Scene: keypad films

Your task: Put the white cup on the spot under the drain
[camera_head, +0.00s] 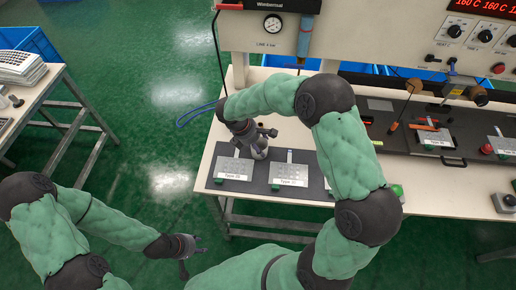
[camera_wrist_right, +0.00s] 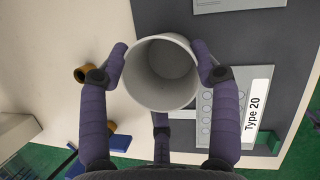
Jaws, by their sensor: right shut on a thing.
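The white cup (camera_wrist_right: 162,75) is in the right wrist view, its open mouth facing the camera and its inside empty. My right gripper (camera_wrist_right: 162,62) is shut on it, one finger on each side. The spot is not clearly seen, with my right arm across that area. My left gripper (camera_head: 193,256) is open and empty, low over the floor.
Keypad plates labelled Type 20 (camera_head: 233,170) and Type 21 (camera_head: 289,175) lie on a dark mat (camera_head: 318,185) close to the cup. A pressure gauge (camera_head: 272,24) is on the panel behind. A side table (camera_head: 55,75) with stacked sheets stands at the left.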

